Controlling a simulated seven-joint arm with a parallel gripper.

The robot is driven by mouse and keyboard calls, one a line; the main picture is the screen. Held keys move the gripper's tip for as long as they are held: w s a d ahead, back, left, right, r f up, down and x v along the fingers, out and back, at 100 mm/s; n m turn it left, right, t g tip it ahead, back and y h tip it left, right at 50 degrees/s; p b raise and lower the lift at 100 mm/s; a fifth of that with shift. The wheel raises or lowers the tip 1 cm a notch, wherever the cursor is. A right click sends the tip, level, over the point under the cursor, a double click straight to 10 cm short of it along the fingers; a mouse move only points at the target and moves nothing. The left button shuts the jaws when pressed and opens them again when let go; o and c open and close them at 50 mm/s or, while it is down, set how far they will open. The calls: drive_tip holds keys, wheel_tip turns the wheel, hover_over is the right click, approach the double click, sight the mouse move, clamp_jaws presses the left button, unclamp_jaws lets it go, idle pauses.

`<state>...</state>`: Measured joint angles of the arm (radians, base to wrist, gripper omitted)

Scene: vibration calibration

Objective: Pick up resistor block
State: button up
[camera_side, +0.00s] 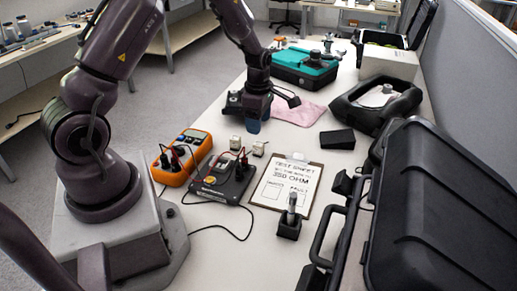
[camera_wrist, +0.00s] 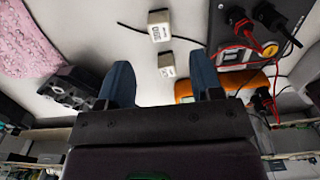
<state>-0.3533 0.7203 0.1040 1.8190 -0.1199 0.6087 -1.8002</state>
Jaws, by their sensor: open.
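Two small white resistor blocks, each with a dark lead, lie on the pale table; in the side view one is at left (camera_side: 235,143) and one at right (camera_side: 259,149). In the wrist view one labelled block (camera_wrist: 159,25) is beyond the fingertips, and another (camera_wrist: 167,66) shows between the fingers. The print is too small to read surely. My gripper (camera_side: 252,126) points down above the table behind the blocks. Its blue fingers (camera_wrist: 163,75) are apart, with nothing held between them. I cannot tell its exact height.
An orange multimeter (camera_side: 183,157) and a black test board (camera_side: 222,183) with red and black leads stand close in front. A clipboard (camera_side: 267,194), black holder (camera_side: 289,228) and small black box (camera_side: 337,140) lie right. A pink cloth (camera_side: 298,113) and teal case (camera_side: 305,68) lie behind.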

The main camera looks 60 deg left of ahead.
sight(259, 143)
wheel_tip(259, 143, down, 8)
drive_tip(key=shift+f, duration=0.25)
drive_tip(key=c, duration=1)
drive_tip(key=shift+r, duration=0.15)
